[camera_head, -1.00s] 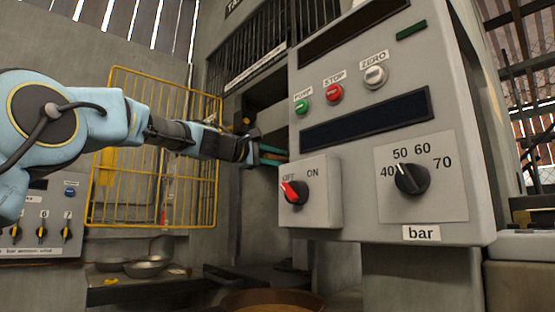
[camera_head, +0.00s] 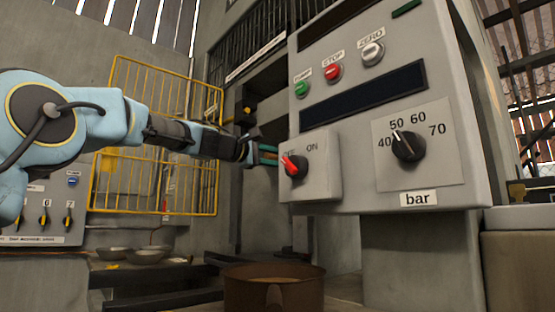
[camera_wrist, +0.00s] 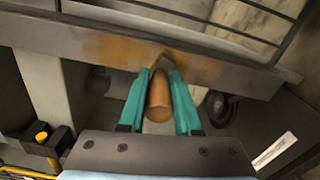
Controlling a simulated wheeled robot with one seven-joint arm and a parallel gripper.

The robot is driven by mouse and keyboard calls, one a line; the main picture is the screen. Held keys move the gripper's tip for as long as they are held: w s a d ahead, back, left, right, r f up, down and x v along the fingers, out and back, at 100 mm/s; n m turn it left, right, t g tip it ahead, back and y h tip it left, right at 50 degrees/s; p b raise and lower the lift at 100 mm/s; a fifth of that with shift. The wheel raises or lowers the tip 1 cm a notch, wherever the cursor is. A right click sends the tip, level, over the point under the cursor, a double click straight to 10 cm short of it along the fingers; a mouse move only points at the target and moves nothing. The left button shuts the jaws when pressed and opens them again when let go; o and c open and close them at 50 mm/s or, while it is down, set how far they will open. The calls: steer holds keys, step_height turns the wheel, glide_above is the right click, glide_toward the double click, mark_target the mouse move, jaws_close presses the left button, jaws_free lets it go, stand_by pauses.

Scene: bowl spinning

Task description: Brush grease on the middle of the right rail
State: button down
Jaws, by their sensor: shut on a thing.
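My gripper (camera_wrist: 158,88) has teal fingers shut on a brush with a rounded brown wooden handle (camera_wrist: 158,100). In the head view my gripper (camera_head: 268,155) reaches in behind the control panel's left side. The brush is mostly hidden there. In the wrist view a dark grey rail (camera_wrist: 45,36) runs across the top, just beyond the fingertips. A brown, grease-like smear (camera_wrist: 115,48) covers its middle stretch on both sides of the brush. The brush's far end meets or overlaps the smear; I cannot tell how firmly it touches.
The control panel (camera_head: 395,190), with knobs and buttons, stands close right of my gripper. A yellow mesh guard (camera_head: 135,85) is behind my arm. A brown pot (camera_head: 262,290) stands below, and metal bowls (camera_head: 146,257) sit at lower left. Dark bars (camera_wrist: 235,33) lie beyond the rail.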

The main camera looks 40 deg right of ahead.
steer(key=shift+f+b, duration=5.4)
steer(key=shift+f, duration=0.35)
steer(key=shift+r+p, duration=4.3)
steer(key=shift+r, duration=0.45)
step_height(320, 180, up, 3)
steer(key=p, duration=0.3)
steer(key=shift+d, duration=0.15)
steer(key=shift+r+p, duration=2.65)
steer(key=shift+r, duration=0.4)
steer(key=shift+r+p, duration=1.5)
steer(key=shift+p, duration=0.05)
step_height(320, 180, up, 3)
steer(key=p, duration=0.2)
steer(key=shift+p, duration=0.3)
